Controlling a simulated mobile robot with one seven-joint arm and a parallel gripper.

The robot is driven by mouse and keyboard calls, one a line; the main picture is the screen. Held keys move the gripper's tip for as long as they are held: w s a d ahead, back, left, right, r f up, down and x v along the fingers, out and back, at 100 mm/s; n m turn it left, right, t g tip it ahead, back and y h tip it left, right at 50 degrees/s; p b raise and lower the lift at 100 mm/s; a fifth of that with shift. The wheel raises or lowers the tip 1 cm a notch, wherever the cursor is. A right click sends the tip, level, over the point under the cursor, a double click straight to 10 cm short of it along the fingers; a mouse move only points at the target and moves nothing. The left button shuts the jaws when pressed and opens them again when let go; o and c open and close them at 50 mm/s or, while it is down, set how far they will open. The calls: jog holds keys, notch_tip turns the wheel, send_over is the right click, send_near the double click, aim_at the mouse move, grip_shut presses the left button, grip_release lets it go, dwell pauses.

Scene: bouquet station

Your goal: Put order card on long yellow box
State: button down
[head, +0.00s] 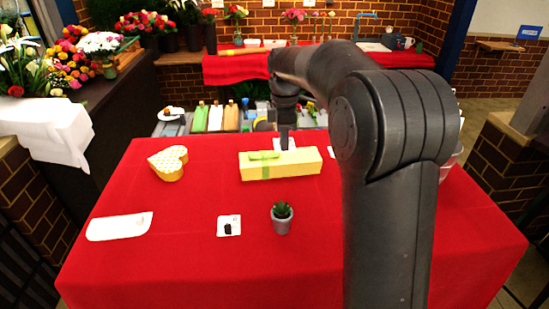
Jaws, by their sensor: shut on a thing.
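The long yellow box (300,169) lies on the red-covered table, with a green ribbon and bow on it. My gripper (284,139) points down just behind the box's back edge, shut on a small white card, the order card (292,145). The card shows partly above the box's far edge; its lower part is hidden by the box. I cannot tell whether the card touches the box. The fingertips are small and dark in this view.
A yellow heart-shaped box (168,163) stands at the left. A white sheet (120,226), a small white square with a black mark (229,226) and a potted succulent (282,217) are nearer on the red table (180,270). My arm hides much of the right side.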

jog(key=w+d+r, duration=0.1)
jog(key=d+r, duration=0.1)
jog(key=d, duration=0.8)
send_over(280, 162)
notch_tip(280, 162, down, 6)
jog(key=shift+w+f, duration=0.1)
jog(key=shift+f, duration=0.05)
jog(key=shift+a+f, duration=0.1)
jog(key=shift+f, duration=1.95)
jog(key=c, duration=1.4)
grip_release()
jog(key=shift+f, duration=0.1)
jog(key=shift+c, duration=0.2)
